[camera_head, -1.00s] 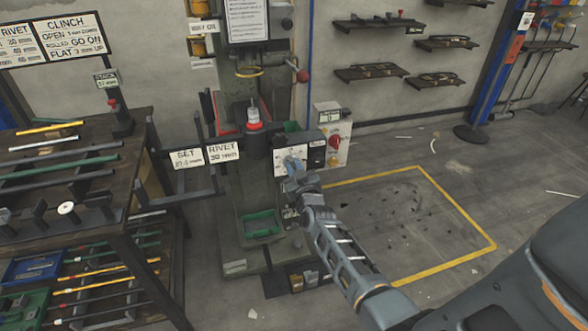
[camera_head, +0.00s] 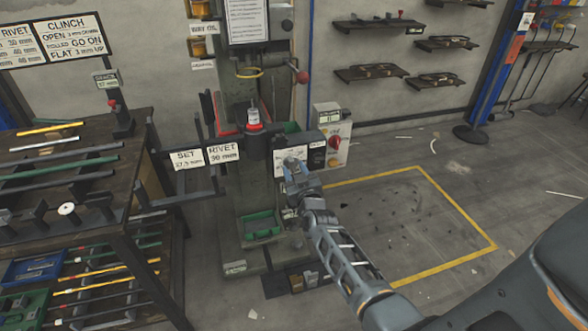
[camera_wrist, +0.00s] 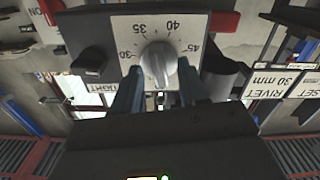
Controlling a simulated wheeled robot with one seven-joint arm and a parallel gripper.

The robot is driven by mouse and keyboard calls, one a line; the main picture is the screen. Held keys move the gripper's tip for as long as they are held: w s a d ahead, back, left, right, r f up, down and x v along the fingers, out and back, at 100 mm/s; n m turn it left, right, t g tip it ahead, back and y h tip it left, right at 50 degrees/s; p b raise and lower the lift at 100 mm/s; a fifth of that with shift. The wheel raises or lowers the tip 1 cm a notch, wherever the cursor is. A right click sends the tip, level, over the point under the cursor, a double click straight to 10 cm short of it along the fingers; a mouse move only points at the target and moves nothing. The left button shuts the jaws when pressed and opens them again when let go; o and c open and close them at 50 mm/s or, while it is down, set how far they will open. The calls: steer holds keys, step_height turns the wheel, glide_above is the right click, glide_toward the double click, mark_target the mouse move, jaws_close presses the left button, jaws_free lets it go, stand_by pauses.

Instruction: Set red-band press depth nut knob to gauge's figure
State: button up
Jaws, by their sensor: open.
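The press (camera_head: 262,190) has a red band (camera_head: 254,126) around its dark ram. On its front a pale dial plate (camera_head: 290,157) is partly hidden by my gripper (camera_head: 296,172). In the wrist view the dial plate (camera_wrist: 200,22) is upside down, with figures 30, 35, 40 and 45 around a grey knob (camera_wrist: 159,60). My open gripper (camera_wrist: 158,78) has one finger on each side of the knob's lower part; contact cannot be told. A SET sign (camera_head: 187,159), its figure too small to read surely, hangs beside a RIVET 30 mm sign (camera_head: 222,152).
A black knob (camera_wrist: 90,61) sits beside the dial, near a TIGHT label. A box with a red switch (camera_head: 333,142) stands right of the press. A workbench (camera_head: 75,165) with rods and tools is at left. The yellow-outlined floor (camera_head: 400,215) is mostly clear.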

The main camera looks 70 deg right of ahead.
steer(key=v, duration=0.6)
steer(key=shift+s+a+p, duration=0.25)
steer(key=shift+a+p, duration=0.05)
steer(key=shift+p, duration=0.15)
steer(key=s+a+r+n+t+y, duration=0.1)
steer(key=s+a+n+t+y, duration=0.3)
steer(key=a, duration=0.8)
steer(key=s+a+r+g+y, duration=0.15)
steer(key=s+a, duration=0.35)
steer(key=a, duration=0.7)
steer(key=s+a+r+n+y, duration=0.3)
steer(key=s+a+r+y, duration=0.5)
steer(key=s+a+r, duration=0.5)
steer(key=shift+s+r+n, duration=0.4)
steer(key=shift+s+r, duration=0.25)
steer(key=shift+r, duration=0.3)
steer(key=shift+t, duration=0.25)
